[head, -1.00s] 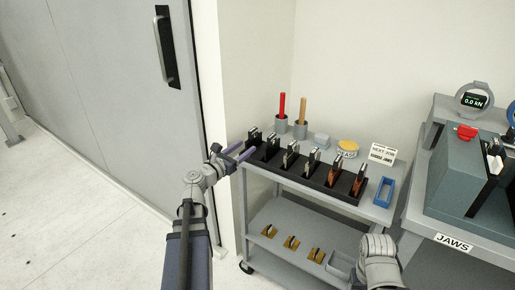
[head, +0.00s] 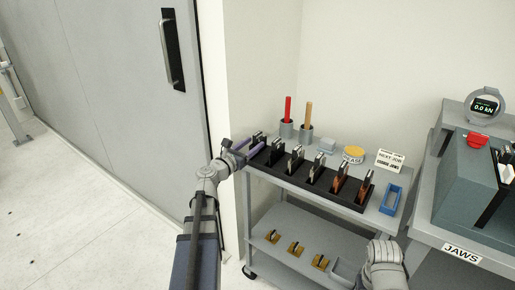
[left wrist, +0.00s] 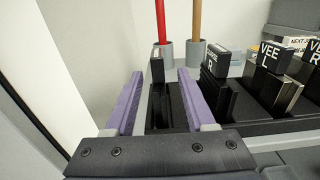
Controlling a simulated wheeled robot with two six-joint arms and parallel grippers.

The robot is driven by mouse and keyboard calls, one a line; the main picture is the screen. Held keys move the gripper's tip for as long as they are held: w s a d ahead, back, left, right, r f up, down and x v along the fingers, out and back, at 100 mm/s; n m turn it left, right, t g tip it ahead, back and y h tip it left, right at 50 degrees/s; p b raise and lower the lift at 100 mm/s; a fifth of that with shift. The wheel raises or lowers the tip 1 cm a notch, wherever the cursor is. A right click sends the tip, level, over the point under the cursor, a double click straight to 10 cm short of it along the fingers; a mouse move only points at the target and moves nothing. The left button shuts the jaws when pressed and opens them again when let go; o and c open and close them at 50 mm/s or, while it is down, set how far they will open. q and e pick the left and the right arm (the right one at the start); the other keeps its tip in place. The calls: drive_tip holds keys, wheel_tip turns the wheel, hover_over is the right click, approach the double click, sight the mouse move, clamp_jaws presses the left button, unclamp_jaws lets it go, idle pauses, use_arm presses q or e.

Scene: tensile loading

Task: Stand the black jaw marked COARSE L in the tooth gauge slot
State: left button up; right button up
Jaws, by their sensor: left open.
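A black rack (head: 308,182) on the cart's top holds a row of upright jaws. The leftmost jaw (head: 257,139) is black; in the left wrist view this dark jaw (left wrist: 157,66) stands edge-on between my fingers, its label not readable. My left gripper (head: 247,149) is open, its purple fingers on either side of that jaw with gaps showing. A second black jaw (head: 276,151) stands beside it; its label (left wrist: 217,62) is too unclear to read. I cannot tell which thing is the tooth gauge; a blue open frame (head: 390,199) lies right of the rack.
Two cups with a red (head: 287,110) and a wooden handle (head: 307,116) stand behind the rack. A yellow tin (head: 353,153) and a sign card (head: 389,160) are near. VEE L (left wrist: 271,55) stands farther right. A wall borders the cart's left.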

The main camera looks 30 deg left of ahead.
sight(254, 142)
use_arm(q)
drive_tip(key=w, duration=0.4)
drive_tip(key=shift+s, duration=0.1)
drive_tip(key=shift+c, duration=0.2)
clamp_jaws()
drive_tip(key=shift+d, duration=0.1)
idle(0.9)
